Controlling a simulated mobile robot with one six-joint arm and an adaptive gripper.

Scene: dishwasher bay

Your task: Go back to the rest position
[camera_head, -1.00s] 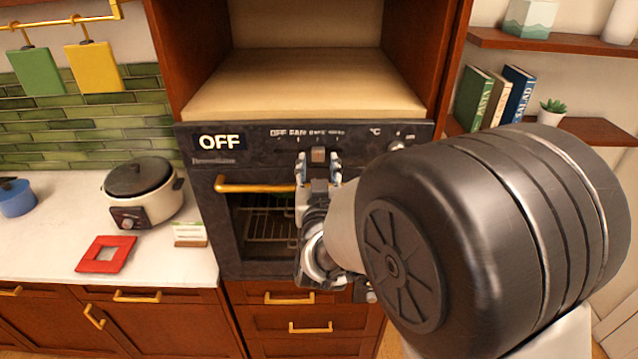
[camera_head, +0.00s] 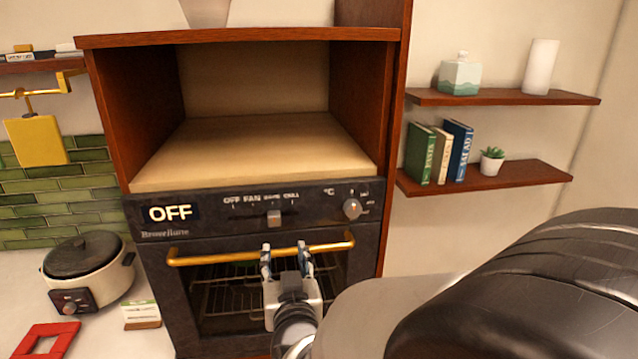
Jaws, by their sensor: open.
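My gripper (camera_head: 286,250) is open in front of the oven (camera_head: 155,275), its fingertips pointing up. In the picture the fingers overlap the brass oven handle (camera_head: 210,256); I cannot tell whether they touch it. The display (camera_head: 170,213) reads OFF. A square slider (camera_head: 274,219) sits under the mode labels and a round knob (camera_head: 351,208) is to its right. My dark arm covers the lower right of the view.
An empty wooden niche (camera_head: 255,150) is above the oven. On the left counter are a rice cooker (camera_head: 88,272), a small card (camera_head: 141,314) and a red square trivet (camera_head: 45,342). Wall shelves (camera_head: 490,178) on the right hold books (camera_head: 440,153) and a plant (camera_head: 491,161).

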